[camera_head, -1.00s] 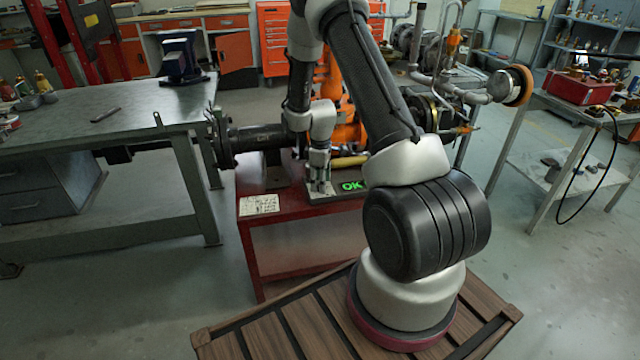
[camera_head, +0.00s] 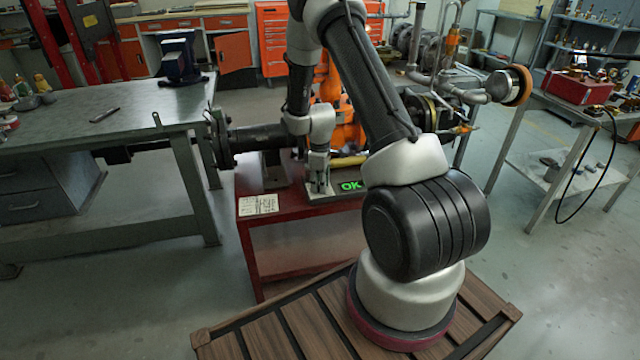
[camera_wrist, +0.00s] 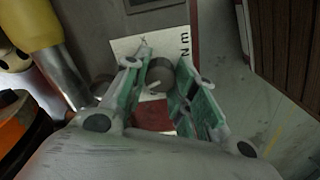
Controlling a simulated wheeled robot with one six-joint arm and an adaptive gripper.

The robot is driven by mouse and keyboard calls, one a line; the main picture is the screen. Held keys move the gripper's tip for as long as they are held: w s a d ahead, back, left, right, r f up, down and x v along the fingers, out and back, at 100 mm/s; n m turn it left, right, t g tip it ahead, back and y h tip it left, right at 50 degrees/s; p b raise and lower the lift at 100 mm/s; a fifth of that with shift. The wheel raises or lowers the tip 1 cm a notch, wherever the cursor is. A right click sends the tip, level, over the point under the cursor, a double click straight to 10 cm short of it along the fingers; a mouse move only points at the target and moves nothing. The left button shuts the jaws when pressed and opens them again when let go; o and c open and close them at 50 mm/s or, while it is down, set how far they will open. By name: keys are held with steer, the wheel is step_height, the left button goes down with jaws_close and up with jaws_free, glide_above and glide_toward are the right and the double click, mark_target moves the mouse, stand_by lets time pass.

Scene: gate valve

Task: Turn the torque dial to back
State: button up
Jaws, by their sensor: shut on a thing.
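The torque dial (camera_wrist: 160,72) is a small round grey knob in the wrist view, on a plate (camera_wrist: 128,46) with white and red areas and the letters "N m". My gripper (camera_wrist: 165,82) points down over it, with a green-padded finger on each side, shut on the dial. The dial's marking is too small and too covered to read. In the head view my gripper (camera_head: 319,183) is low at the red bench, beside a display (camera_head: 351,186) that reads "OK" in green. The dial is hidden there.
The red bench (camera_head: 290,222) also carries a paper sheet (camera_head: 258,204) and a dark flanged pipe (camera_head: 258,137). A yellow handle (camera_wrist: 30,24) and an orange-black round part (camera_wrist: 20,128) lie close left in the wrist view. A grey workbench (camera_head: 110,110) stands left.

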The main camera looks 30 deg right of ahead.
steer(key=shift+m, duration=0.3)
steer(key=m, duration=0.3)
steer(key=shift+m, duration=0.3)
steer(key=m, duration=0.4)
steer(key=shift+m, duration=0.3)
steer(key=m, duration=0.4)
steer(key=shift+m, duration=2.5)
steer(key=o, duration=1)
steer(key=shift+o, duration=0.2)
